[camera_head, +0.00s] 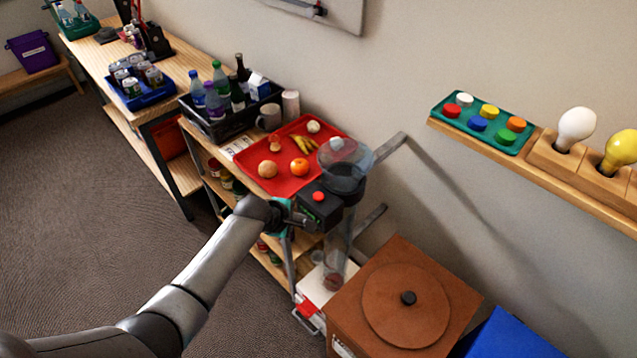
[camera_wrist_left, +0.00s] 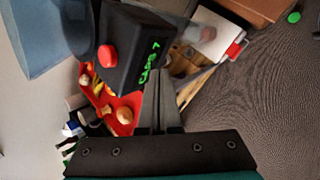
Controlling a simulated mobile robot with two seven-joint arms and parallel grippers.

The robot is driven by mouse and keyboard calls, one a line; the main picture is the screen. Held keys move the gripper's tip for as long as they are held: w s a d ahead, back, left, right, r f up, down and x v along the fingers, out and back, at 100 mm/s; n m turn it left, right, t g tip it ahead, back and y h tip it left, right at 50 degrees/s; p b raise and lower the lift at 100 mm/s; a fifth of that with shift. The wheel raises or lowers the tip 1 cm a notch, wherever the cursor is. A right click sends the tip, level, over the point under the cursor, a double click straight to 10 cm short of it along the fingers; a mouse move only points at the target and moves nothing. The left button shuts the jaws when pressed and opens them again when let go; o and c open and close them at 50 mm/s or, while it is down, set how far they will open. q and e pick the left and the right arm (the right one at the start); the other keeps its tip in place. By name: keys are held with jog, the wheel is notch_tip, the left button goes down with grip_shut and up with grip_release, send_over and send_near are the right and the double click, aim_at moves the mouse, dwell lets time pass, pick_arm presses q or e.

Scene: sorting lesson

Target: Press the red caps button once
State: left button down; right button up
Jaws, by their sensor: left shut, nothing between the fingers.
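The red caps button (camera_head: 318,196) sits on top of a black box (camera_head: 322,212) fixed to a clear dispenser with a hopper (camera_head: 345,172). In the left wrist view the red button (camera_wrist_left: 107,56) stands out from the box, and a green display (camera_wrist_left: 149,62) reads "CAPS 7". My left gripper (camera_head: 304,222) is shut and empty, just in front of the box's display side. In the wrist view its fingertips (camera_wrist_left: 158,76) lie beside the display, apart from the button; I cannot tell whether they touch the box. My right gripper is not in view.
A red tray (camera_head: 245,158) with fruit lies behind the gripper on a shelf. A brown box with a round lid (camera_head: 440,305) stands at lower right. A wall shelf holds a teal tray (camera_head: 441,112) of coloured caps and bulbs. A black bottle crate (camera_head: 215,128) stands further back.

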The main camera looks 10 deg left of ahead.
pick_arm(q)
jog(key=w+d+r+n+p, duration=0.1)
jog(key=w+r+n, duration=0.1)
jog(key=r, duration=0.5)
jog(key=w+d+r+n+t+h+p, duration=0.1)
jog(key=w+r+n+p, duration=0.1)
jog(key=r, duration=0.6)
jog(key=shift+w+d+r+h, duration=0.2)
jog(key=shift+w+d+h, duration=0.1)
jog(key=shift+w, duration=0.5)
jog(key=b, duration=0.9)
send_over(314, 199)
notch_tip(314, 199, down, 8)
jog(key=shift+f, duration=0.1)
jog(key=shift+d+f, duration=0.1)
jog(key=shift+f, duration=0.2)
jog(key=shift+f, duration=0.2)
jog(key=shift+f, duration=0.25)
